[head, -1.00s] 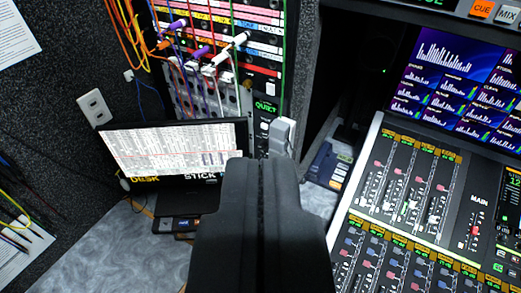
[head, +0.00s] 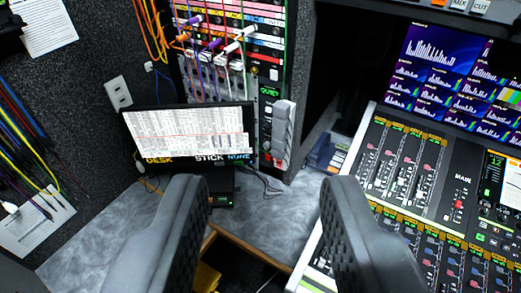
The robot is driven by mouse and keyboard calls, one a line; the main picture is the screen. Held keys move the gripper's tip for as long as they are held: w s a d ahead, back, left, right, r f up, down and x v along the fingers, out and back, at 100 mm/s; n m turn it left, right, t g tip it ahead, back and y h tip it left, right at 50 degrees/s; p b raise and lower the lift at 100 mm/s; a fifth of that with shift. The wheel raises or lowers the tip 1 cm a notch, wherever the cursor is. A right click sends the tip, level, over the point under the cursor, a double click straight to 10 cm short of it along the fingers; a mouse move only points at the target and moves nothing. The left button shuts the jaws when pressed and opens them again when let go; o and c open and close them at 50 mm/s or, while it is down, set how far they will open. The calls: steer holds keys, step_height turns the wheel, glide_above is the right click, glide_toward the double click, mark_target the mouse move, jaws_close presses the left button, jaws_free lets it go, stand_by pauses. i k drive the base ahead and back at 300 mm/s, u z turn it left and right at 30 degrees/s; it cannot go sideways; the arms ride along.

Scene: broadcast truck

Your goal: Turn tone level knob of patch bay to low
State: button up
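The patch bay (head: 232,68) stands at the back, upper centre, with coloured labelled rows and several plugged cables. A small green display (head: 269,91) reading "QUIET" is on its lower right. Small controls show below the display, beside a grey handset-like piece (head: 282,131); I cannot tell which is the tone level knob or how it is set. My gripper (head: 265,185) is open and empty, its two dark fingers wide apart in the foreground. It is nearer than the patch bay and touches nothing that I can see.
A monitor (head: 190,137) reading "DESK" and "STICK" stands left of the controls on the grey desk (head: 120,230). A mixing console (head: 400,180) fills the right. Cables and a paper hang at left. The desk has a gap at bottom centre.

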mark_target(266, 128)
steer(key=z, duration=0.65)
steer(key=i, duration=0.95)
steer(key=u, duration=0.3)
